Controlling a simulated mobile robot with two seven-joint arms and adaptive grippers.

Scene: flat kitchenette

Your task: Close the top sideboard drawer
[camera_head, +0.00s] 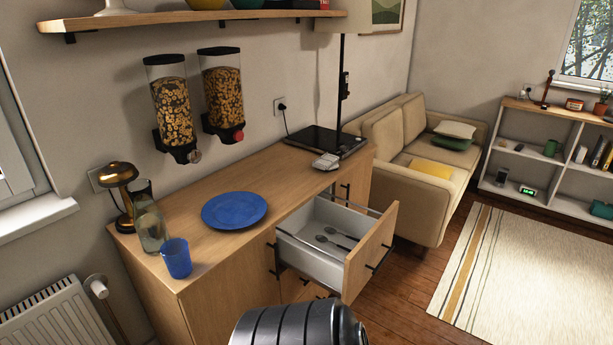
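The wooden sideboard (225,262) stands against the wall in the head view. Its top drawer (371,252) is pulled well out, toward the lower right. The drawer has a light wood front with a dark bar handle (379,257) and a pale grey box behind it. Several dark spoon-like utensils (335,238) lie on the drawer's floor. Neither my left nor my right gripper shows in the view, and nothing is seen touching the drawer front.
A blue plate (234,210), blue cup (176,258), glass bottle (150,228) and brass lamp (118,175) stand on the sideboard top. A beige sofa (425,200) is behind the drawer. Wooden floor (400,290) and a striped rug (530,275) lie clear to the right.

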